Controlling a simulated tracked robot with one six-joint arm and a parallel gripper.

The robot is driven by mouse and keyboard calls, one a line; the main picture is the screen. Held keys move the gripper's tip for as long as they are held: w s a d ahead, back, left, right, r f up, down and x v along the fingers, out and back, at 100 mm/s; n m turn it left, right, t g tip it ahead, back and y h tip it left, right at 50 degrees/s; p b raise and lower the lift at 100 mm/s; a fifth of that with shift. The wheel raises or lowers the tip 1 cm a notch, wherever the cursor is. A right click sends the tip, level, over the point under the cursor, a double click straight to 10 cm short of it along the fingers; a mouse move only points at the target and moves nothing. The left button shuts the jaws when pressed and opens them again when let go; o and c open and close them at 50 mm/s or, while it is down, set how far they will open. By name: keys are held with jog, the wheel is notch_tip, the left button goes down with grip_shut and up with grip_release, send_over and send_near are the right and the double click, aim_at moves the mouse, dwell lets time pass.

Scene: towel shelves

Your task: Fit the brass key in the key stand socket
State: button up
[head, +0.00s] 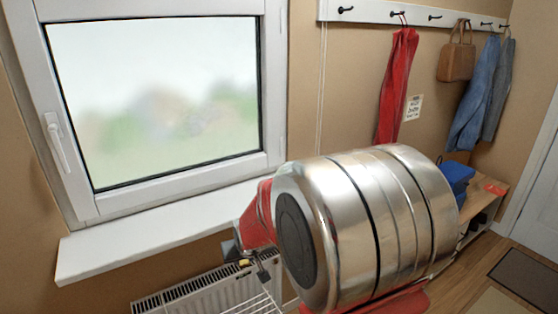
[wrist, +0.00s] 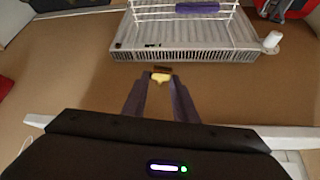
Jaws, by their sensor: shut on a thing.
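The brass key (wrist: 160,79) shows as a small yellow piece between the fingertips of my gripper (wrist: 160,82) in the wrist view. My gripper is shut on it. In the head view the key (head: 245,262) is a small yellow spot at my gripper (head: 252,266), in front of the wall below the windowsill and near the radiator. A small dark brown piece (wrist: 161,69) lies just beyond the key in the wrist view; I cannot tell what it is. I cannot make out the key stand or its socket in either view.
A white radiator (head: 190,298) is below the white windowsill (head: 150,232), with a white wire rack (head: 262,305) close by. A purple cloth (wrist: 198,7) hangs on the rack in the wrist view. Coat hooks and a bench (head: 490,190) are at the right.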

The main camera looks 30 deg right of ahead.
jog(key=s+d+r+m+g+y, duration=0.1)
jog(key=s+d+r+m+g, duration=0.15)
jog(key=s+d+m, duration=0.5)
jog(key=s+d+r+m+g+y, duration=0.1)
jog(key=s+d+r+m+g, duration=0.2)
jog(key=d, duration=0.8)
jog(key=s+d+r+m+g+y, duration=0.15)
jog(key=s+d+m, duration=0.25)
jog(key=d+m, duration=0.45)
notch_tip(320, 180, up, 5)
jog(key=s+d+m+t, duration=0.25)
jog(key=m+t, duration=0.25)
jog(key=m, duration=0.4)
jog(key=w+a+r+m+t+h, duration=0.2)
jog(key=w+a+r+m+t, duration=0.2)
jog(key=a+r+m+t, duration=0.1)
jog(key=shift+a+r+t, duration=0.6)
jog(key=shift+a+r, duration=0.1)
jog(key=shift+a, duration=0.35)
jog(key=shift+w+m, duration=0.1)
jog(key=shift+m, duration=0.2)
